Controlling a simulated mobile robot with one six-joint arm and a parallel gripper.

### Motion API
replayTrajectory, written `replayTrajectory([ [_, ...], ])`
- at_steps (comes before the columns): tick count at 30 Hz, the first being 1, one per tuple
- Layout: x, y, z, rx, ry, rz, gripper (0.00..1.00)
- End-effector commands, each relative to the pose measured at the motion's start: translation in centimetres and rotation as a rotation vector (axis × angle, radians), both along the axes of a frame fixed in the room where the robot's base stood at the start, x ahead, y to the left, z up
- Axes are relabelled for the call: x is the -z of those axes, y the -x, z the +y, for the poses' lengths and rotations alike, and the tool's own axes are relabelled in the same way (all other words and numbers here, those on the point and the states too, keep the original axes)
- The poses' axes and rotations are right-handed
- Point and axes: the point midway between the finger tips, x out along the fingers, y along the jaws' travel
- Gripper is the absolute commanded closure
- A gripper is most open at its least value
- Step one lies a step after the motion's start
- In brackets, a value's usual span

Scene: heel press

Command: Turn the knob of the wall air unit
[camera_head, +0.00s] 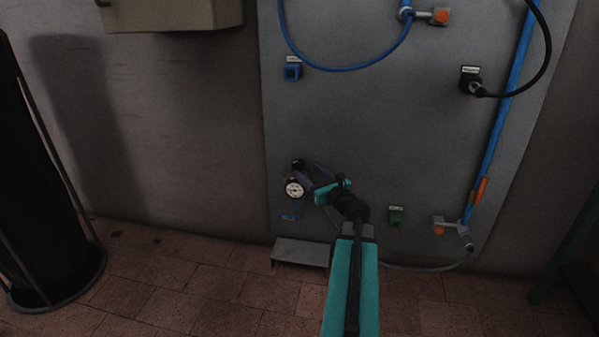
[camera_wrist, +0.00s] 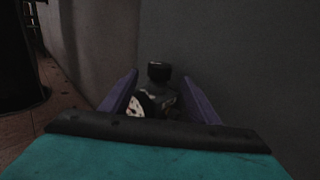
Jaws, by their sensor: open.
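The wall air unit (camera_head: 302,187) is mounted low on the grey panel, with a round white gauge (camera_head: 293,189) on its front. Its black knob (camera_head: 298,164) is at the top. In the wrist view the knob (camera_wrist: 159,72) stands upright near the middle, with the gauge (camera_wrist: 142,104) below it and to the left. My gripper (camera_head: 314,183) is at the unit's right side in the head view. Its two purple fingers are open in the wrist view (camera_wrist: 160,82), one on each side of the unit in the picture. I cannot tell whether they touch it.
A blue hose (camera_head: 345,69), a blue pipe (camera_head: 505,110) and several fittings are on the panel (camera_head: 390,125). A small metal step (camera_head: 302,251) sits below the unit. A dark cylinder in a stand (camera_head: 40,170) is at the left. The tiled floor (camera_head: 180,280) between is clear.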

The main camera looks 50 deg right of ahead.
Motion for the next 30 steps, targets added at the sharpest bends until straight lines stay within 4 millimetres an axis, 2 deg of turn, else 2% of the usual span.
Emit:
replayTrajectory([
  [6,0.2,-2.6,-0.8,-0.001,0.0,-0.001,0.45],
  [15,0.2,-5.1,-1.4,0.0,0.0,0.0,0.45],
  [29,0.0,-5.6,-1.6,0.001,-0.001,0.0,0.45],
  [30,0.0,-5.6,-1.6,0.001,-0.001,0.0,0.5],
])
